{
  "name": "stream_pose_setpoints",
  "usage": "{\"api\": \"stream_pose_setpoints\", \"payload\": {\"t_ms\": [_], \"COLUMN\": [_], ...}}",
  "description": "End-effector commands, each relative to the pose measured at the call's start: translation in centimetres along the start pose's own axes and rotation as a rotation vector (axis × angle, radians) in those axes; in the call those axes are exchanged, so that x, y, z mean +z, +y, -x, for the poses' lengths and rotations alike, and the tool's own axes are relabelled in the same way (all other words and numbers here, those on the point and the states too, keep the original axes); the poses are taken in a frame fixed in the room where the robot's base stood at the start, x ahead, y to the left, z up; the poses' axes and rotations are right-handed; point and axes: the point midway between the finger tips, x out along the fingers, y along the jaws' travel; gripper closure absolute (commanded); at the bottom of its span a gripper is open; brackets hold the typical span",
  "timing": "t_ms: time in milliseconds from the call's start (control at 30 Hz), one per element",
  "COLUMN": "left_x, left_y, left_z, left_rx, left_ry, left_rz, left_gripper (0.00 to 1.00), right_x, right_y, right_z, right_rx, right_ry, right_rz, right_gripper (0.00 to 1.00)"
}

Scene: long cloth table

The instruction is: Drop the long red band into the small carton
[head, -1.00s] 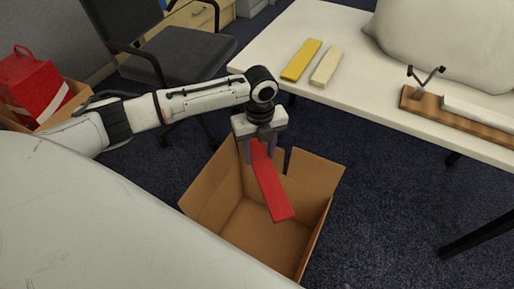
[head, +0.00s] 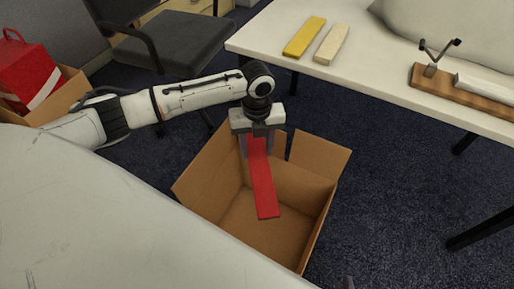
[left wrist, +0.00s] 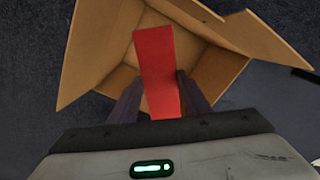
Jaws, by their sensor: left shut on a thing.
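The long red band (head: 262,185) hangs from my left gripper (head: 258,150), which is shut on its upper end. Its lower end points down over the open small carton (head: 190,188). The carton is brown cardboard, stands on the floor with its flaps up, and looks empty. In the left wrist view the red band (left wrist: 156,70) lies between the two fingers (left wrist: 158,98), with the carton (left wrist: 95,45) beyond it. I cannot tell whether the band's tip is below the carton's rim. A small dark tip at the bottom edge of the head view is unclear; my right gripper is not identifiable.
A white table (head: 385,85) at the upper right holds a yellow bar (head: 304,37), a cream bar (head: 332,44), a wooden board (head: 450,90) and a large pale sack (head: 450,35). A dark chair (head: 185,42) stands behind my arm. Another carton (head: 60,98) with a red bag (head: 30,72) is at left.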

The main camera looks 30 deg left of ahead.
Motion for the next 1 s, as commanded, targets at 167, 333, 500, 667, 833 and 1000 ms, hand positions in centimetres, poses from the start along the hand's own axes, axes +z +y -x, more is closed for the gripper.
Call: {"api": "stream_pose_setpoints", "payload": {"t_ms": [167, 333, 500, 667, 833, 1000], "left_x": [0.0, 0.0, 0.0, 0.0, 0.1, 0.1], "left_y": [0.0, 0.0, 0.0, 0.0, 0.0, -0.1], "left_z": [0.1, 0.1, 0.1, 0.4, 2.8, 6.3], "left_rx": [-0.001, -0.001, -0.001, -0.001, -0.003, -0.003], "left_ry": [0.000, 0.000, 0.000, 0.000, -0.001, -0.002], "left_rz": [0.001, 0.001, 0.001, 0.000, 0.001, 0.000], "left_gripper": [0.80, 0.35, 0.35, 0.35, 0.35, 0.35], "right_x": [-0.3, -0.3, -0.3, -0.4, -0.8, -0.8], "right_y": [-0.1, -0.1, -0.1, -0.1, -0.1, 0.0], "right_z": [0.2, 0.2, 0.1, 0.1, 0.6, 0.8], "right_rx": [-0.002, -0.002, -0.001, -0.001, 0.000, 0.004], "right_ry": [0.008, 0.009, 0.008, 0.008, 0.003, -0.012], "right_rz": [-0.002, -0.002, -0.001, 0.001, 0.007, 0.018], "right_gripper": [0.34, 0.34, 0.34, 0.34, 0.34, 0.34]}}
